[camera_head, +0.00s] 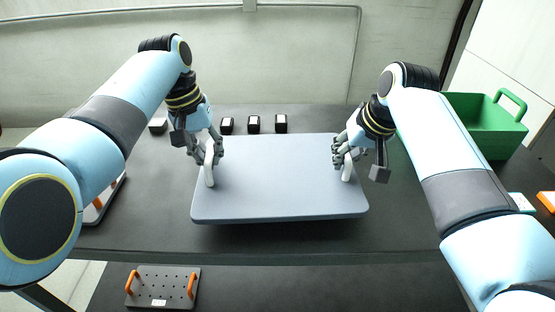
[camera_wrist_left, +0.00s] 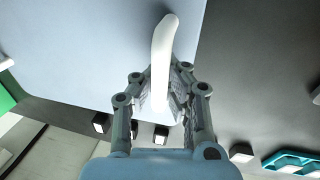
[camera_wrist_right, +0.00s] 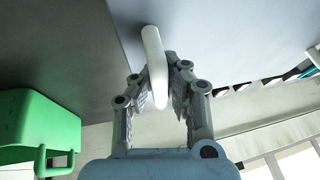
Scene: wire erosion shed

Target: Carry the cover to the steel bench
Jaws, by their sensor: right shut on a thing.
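The cover (camera_head: 275,185) is a wide, flat, grey-blue plate with a white upright handle near each end. It is over the dark bench top (camera_head: 150,215), roughly level, with a dark shadow under its front edge. I cannot tell how far it is above the bench. My left gripper (camera_head: 207,158) is shut on the left handle (camera_wrist_left: 163,60), which stands between its fingers in the left wrist view. My right gripper (camera_head: 346,160) is shut on the right handle (camera_wrist_right: 154,65), between its fingers in the right wrist view.
Several small black blocks (camera_head: 253,124) stand behind the cover. A green crate (camera_head: 480,120) is at the back right. A dark perforated plate with orange handles (camera_head: 162,287) lies lower, in front of the bench. A tray (camera_head: 103,200) is partly hidden behind my left arm.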

